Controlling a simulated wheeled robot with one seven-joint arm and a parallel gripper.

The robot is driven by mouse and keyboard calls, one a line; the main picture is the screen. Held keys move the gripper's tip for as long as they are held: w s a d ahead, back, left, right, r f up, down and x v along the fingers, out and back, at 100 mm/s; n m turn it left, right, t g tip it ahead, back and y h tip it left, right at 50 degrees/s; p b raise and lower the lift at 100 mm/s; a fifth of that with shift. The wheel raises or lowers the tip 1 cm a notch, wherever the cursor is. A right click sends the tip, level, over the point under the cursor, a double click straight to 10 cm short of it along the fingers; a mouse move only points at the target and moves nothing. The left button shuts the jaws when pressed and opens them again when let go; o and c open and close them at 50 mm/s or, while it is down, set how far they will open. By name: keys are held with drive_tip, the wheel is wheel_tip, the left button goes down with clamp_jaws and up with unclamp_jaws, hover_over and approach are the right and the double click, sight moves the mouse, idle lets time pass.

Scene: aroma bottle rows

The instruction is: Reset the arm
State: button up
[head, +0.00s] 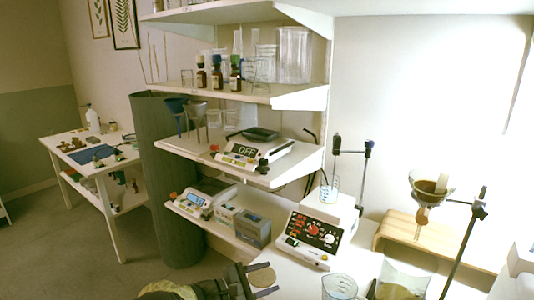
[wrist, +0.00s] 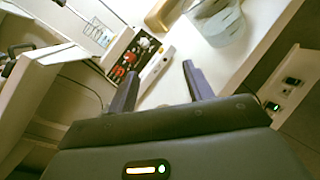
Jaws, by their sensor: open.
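My gripper (head: 256,281) is at the bottom middle of the head view, low in front of the shelves and the white worktop. In the wrist view its two dark fingers (wrist: 161,88) stand apart with nothing between them. It is open and empty. Part of my arm shows at the bottom edge of the head view.
A hotplate stirrer (head: 315,233) with a red-knobbed panel stands on the worktop (head: 285,284). Near the front edge are a glass beaker (head: 339,287) and a larger vessel (head: 403,280). A stand (head: 466,240) rises at the right. Open floor (head: 80,262) lies at the left.

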drive_tip(key=s+d+f+m+g+y, duration=0.4)
drive_tip(key=s+d+m+g+y, duration=0.35)
drive_tip(key=d, duration=0.55)
drive_tip(key=s+d+r+m+t+y, duration=0.1)
drive_tip(key=s+r+m+y, duration=0.15)
drive_tip(key=s+m, duration=0.35)
drive_tip(key=s+d+r+m+t+y, duration=0.1)
drive_tip(key=s+d+r+m+y, duration=0.2)
drive_tip(key=s, duration=0.4)
wheel_tip(320, 180, up, 20)
drive_tip(key=a+m+y+p, duration=0.1)
drive_tip(key=p, duration=1.8)
drive_tip(key=shift+s+f+y+p, duration=0.2)
drive_tip(key=shift+s+y+p, duration=0.15)
drive_tip(key=shift+s, duration=0.1)
